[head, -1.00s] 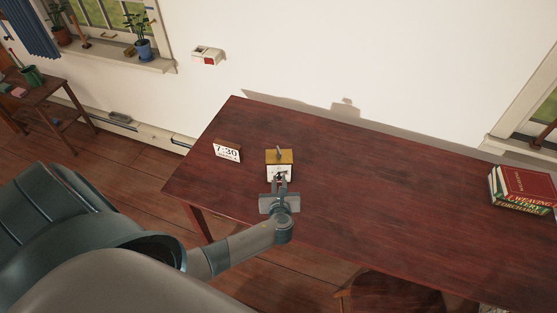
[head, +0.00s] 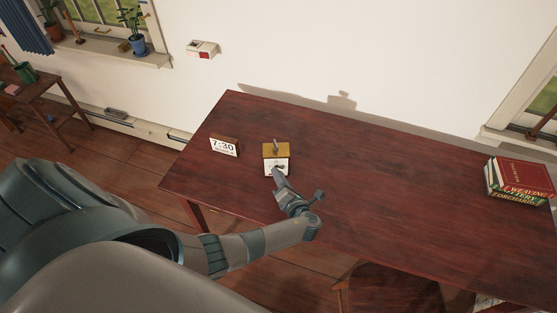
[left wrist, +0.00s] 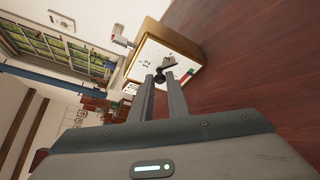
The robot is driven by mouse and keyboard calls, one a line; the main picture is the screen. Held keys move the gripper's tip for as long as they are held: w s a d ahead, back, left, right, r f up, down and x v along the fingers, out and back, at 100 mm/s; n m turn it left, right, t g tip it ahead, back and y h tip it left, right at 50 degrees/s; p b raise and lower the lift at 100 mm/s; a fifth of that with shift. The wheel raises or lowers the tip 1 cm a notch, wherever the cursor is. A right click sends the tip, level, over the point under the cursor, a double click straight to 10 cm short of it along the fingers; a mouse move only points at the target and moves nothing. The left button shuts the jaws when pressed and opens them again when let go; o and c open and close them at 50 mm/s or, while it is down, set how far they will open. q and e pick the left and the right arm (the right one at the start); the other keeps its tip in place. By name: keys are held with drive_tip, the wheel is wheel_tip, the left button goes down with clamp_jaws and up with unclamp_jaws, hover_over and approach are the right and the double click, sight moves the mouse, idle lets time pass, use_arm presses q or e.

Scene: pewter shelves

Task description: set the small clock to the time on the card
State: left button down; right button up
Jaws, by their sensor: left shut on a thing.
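The small clock (head: 277,151) stands on the desk, a wooden box with a white face towards me. In the left wrist view its face (left wrist: 149,60) shows a "12" and a grey hand (left wrist: 169,63). A white card (head: 224,147) reading "7:30" stands on the desk to the left of the clock. My left gripper (head: 277,173) is at the clock's face. In the left wrist view its fingers (left wrist: 161,84) are shut on a small dark knob (left wrist: 159,77) at the face. The fingers and hand hide part of the dial. My right gripper is not in view.
The dark red desk (head: 380,190) is clear to the right of the clock. A stack of books (head: 521,181) lies at its right end. A chair (head: 385,290) stands at the near side. A wall box (head: 202,49) hangs above.

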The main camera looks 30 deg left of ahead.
use_arm(q)
drive_tip(key=shift+w+d+m+y, duration=0.1)
drive_tip(key=shift+m+y, duration=0.5)
drive_tip(key=shift+m, duration=0.6)
drive_tip(key=shift+f+m+t+y+b, duration=0.15)
drive_tip(key=shift+m+y, duration=0.3)
drive_tip(key=shift+m, duration=0.5)
drive_tip(key=shift+f+m+t+y+b, duration=0.15)
drive_tip(key=shift+m+y, duration=0.3)
drive_tip(key=shift+m, duration=0.5)
drive_tip(key=c, duration=1.7)
unclamp_jaws()
drive_tip(key=shift+d, duration=0.1)
drive_tip(key=b+v, duration=0.1)
drive_tip(key=v, duration=1.5)
drive_tip(key=shift+f+b, duration=0.1)
drive_tip(key=shift+b, duration=0.25)
drive_tip(key=shift+s+d, duration=0.4)
drive_tip(key=shift+d, duration=0.2)
